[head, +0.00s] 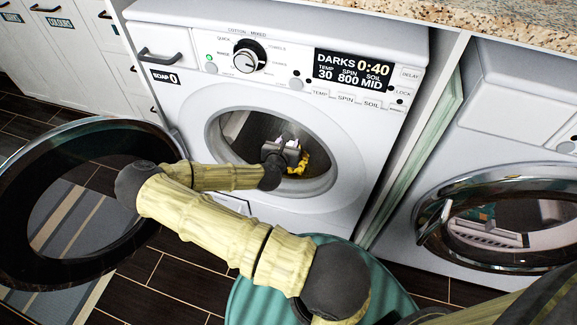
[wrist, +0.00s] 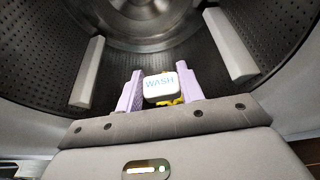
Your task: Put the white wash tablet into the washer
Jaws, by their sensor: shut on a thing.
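The washer (head: 345,150) stands in the middle of the head view with its round door (head: 25,250) swung wide open to the left. My gripper (wrist: 158,90) is inside the washer's drum (wrist: 60,60), past the door opening. Its two lilac fingers are shut on the white wash tablet (wrist: 159,82), which bears the word WASH in blue. In the head view my gripper (head: 290,145) shows small in the opening, and the tablet is hard to make out there. A yellow thing (wrist: 170,102) shows just below the tablet; it also shows in the head view (head: 300,163), lower in the drum.
A teal round thing (head: 245,300) lies under my arm on the floor. White drawers (head: 60,50) with labels are at the left. Drum paddles (wrist: 88,72) flank my gripper.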

